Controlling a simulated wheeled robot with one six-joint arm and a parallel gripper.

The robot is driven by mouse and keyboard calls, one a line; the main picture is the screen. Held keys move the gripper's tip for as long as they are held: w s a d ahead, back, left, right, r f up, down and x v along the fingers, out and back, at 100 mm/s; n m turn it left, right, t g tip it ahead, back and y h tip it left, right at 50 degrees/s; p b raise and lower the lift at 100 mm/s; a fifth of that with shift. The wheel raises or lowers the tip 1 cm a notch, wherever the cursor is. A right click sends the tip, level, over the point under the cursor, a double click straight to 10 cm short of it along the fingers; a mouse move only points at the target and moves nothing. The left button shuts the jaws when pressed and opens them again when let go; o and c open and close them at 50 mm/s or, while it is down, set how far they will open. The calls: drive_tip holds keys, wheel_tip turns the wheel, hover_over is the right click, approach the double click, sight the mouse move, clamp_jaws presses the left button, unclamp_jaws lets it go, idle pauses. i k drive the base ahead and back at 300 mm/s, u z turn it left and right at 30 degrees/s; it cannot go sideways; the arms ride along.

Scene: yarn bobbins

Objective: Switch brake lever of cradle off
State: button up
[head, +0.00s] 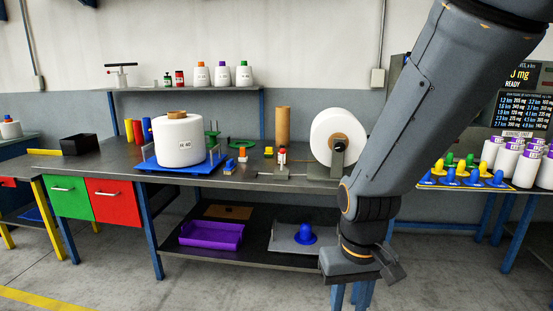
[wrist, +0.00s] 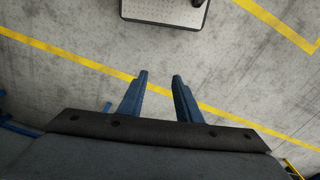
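A cradle (head: 338,162) stands on the workbench (head: 235,178), right of its middle. It holds a large white bobbin (head: 326,134) on its side, its brown core facing me. I cannot make out the brake lever clearly; my arm hides the right side of the cradle. My gripper (head: 390,268) hangs in front of the bench's right end, below the tabletop and apart from the cradle. In the wrist view, the gripper's two fingers (wrist: 159,80) are apart with nothing between them, over the floor.
A small red and white device (head: 282,164) stands left of the cradle. A lower shelf holds a purple tray (head: 211,236). The floor in front is clear.

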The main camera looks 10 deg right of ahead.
sight(282, 151)
drive_tip(key=z, duration=0.05)
drive_tip(key=i, duration=2.35)
drive_tip(key=u, duration=0.15)
